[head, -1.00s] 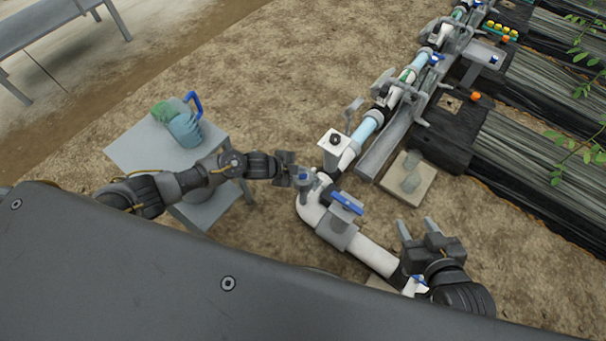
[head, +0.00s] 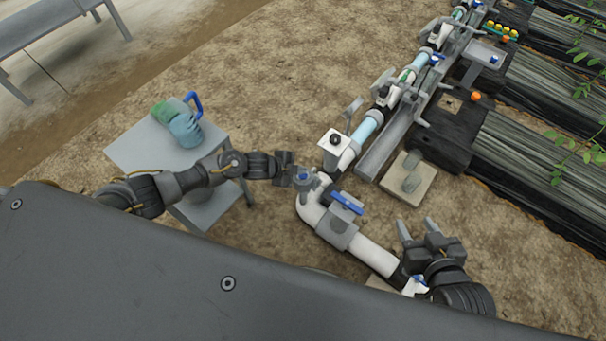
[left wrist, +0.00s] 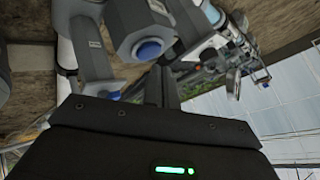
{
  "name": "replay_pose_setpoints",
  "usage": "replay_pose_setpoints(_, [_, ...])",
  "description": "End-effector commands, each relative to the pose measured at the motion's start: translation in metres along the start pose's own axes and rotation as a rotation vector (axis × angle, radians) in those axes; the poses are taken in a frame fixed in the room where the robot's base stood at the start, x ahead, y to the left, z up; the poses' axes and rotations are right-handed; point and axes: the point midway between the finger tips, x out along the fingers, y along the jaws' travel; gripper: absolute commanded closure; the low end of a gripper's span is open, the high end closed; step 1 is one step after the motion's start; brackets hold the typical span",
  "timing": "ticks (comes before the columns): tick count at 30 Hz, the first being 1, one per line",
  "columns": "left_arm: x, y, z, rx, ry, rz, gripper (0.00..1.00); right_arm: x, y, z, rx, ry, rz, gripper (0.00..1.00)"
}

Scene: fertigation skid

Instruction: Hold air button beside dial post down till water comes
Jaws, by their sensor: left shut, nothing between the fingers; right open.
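The air button (head: 303,176) is a small blue cap on a grey round housing, on the white pipe bend beside the dial post (head: 334,142), a pale block with a black dial. In the left wrist view a blue button (left wrist: 148,49) in a grey housing faces the camera, uncovered. My left gripper (head: 290,172) is shut and empty, just left of the button housing in the head view; whether it touches the housing is unclear. Its fingers (left wrist: 170,88) show dark in the left wrist view. My right gripper (head: 419,230) is open and empty, above the pipe's near end.
A blue-handled valve (head: 347,203) sits on the white pipe between my grippers. The pipeline runs away to the upper right along a grey rail (head: 386,145). A grey table (head: 134,150) with a blue-green jug (head: 186,128) stands left. A pale slab (head: 398,190) lies right of the pipe.

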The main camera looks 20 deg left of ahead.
Motion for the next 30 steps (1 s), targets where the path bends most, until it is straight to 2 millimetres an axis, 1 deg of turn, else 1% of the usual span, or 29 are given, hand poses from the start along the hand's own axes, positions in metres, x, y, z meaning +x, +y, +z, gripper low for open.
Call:
replay_pose_setpoints(6, [0.0004,0.0003,0.0003,0.000,0.000,0.000,1.00,-0.0003,0.0011,-0.0019,0.001,0.006,0.003,0.51])
replay_pose_setpoints(15, [0.0062,0.0047,0.0046,-0.001,0.000,0.000,1.00,0.0026,0.0003,0.0034,0.000,0.003,0.001,0.51])
replay_pose_setpoints(30, [0.0070,0.0051,0.0050,0.000,0.000,0.000,1.00,0.0030,0.0000,0.0045,0.000,0.001,0.001,0.51])
